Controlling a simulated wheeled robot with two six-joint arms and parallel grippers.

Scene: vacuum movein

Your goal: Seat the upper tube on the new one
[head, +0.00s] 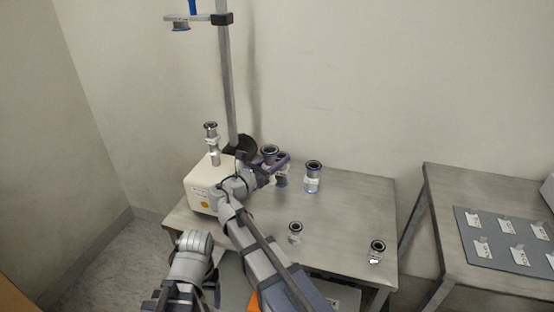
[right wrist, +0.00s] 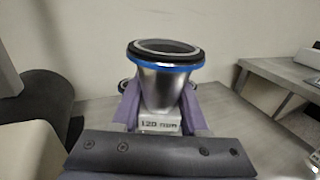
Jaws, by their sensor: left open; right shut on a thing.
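The upper tube (head: 181,27) is a short piece with a blue upper part, held by a clamp arm high on a grey post at upper left. The white pump box (head: 200,190) stands below with a silver fitting (head: 211,143) upright on it. My right gripper (head: 275,163) is shut on a silver tube with a black rim and blue ring (right wrist: 165,85), its label reading "120 mm". The tube is upright, to the right of the post. In the head view its rim (head: 269,149) shows, its body partly hidden by the gripper. My left gripper's fingers are not visible.
Another blue-banded tube (head: 313,177) stands on the table (head: 345,215). Two small ringed fittings, one nearer (head: 295,231) and one at the right edge (head: 377,251), stand there too. A second table with a grey labelled mat (head: 505,250) is at right. The post (head: 226,80) is an obstacle.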

